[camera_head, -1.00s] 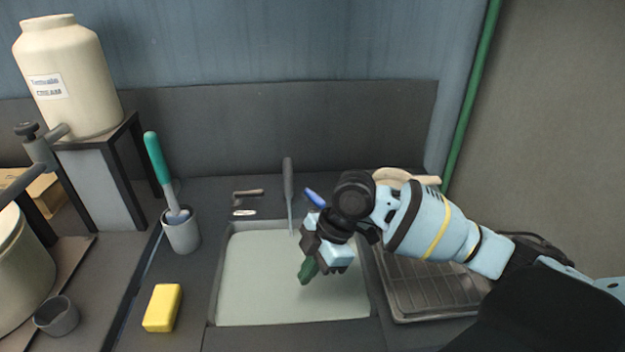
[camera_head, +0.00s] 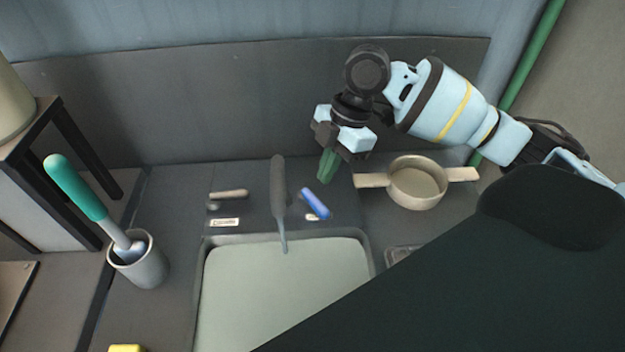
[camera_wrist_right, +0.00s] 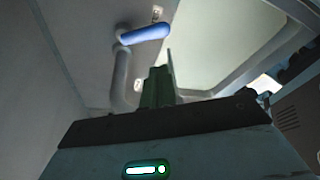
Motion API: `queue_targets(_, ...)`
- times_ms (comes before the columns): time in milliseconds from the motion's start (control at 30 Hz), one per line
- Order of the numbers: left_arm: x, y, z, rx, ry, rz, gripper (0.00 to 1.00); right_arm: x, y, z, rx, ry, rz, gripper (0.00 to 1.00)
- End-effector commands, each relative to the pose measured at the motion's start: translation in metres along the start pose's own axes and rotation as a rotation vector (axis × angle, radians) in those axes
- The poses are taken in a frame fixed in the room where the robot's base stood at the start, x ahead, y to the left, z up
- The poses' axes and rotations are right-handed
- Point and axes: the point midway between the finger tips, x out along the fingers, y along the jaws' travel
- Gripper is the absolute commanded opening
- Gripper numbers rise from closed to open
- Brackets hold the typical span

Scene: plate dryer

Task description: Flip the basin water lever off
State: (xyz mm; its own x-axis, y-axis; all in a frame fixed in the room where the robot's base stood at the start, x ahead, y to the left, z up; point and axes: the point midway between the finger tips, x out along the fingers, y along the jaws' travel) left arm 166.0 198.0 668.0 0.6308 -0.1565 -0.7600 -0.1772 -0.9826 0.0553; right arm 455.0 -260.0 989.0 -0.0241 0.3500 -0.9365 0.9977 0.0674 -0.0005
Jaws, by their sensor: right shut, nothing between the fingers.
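A blue lever (camera_head: 314,203) stands tilted on the counter behind the basin, right of the grey faucet (camera_head: 279,190). A beige-grey lever (camera_head: 229,195) lies left of the faucet, with a small label in front. A thin stream runs from the faucet into the basin (camera_head: 205,300). My right gripper (camera_head: 327,166) is shut and empty, its green fingers pointing down, above and slightly right of the blue lever, apart from it. In the right wrist view the blue lever (camera_wrist_right: 145,34) shows beyond the shut fingers (camera_wrist_right: 158,88). My left gripper is not in view.
A beige two-handled pot (camera_head: 416,184) stands on the counter to the right. A cup (camera_head: 140,262) holding a green-handled brush (camera_head: 78,190) stands left of the basin. The wall (camera_head: 200,105) rises behind the levers. Part of my body hides the basin's front right.

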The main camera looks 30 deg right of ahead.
Motion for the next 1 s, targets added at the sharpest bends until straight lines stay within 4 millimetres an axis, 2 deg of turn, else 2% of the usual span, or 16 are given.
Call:
queue_targets(567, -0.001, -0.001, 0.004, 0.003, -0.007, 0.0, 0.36, 0.001, -0.001, 0.001, -0.005, -0.003, -0.006, 0.0)
queue_targets(667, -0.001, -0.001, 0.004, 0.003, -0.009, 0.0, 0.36, 0.011, -0.002, 0.001, -0.005, -0.003, -0.009, 0.0)
queue_targets(1000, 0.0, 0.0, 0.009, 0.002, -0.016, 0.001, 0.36, 0.067, -0.002, 0.001, -0.006, -0.004, -0.009, 0.0)
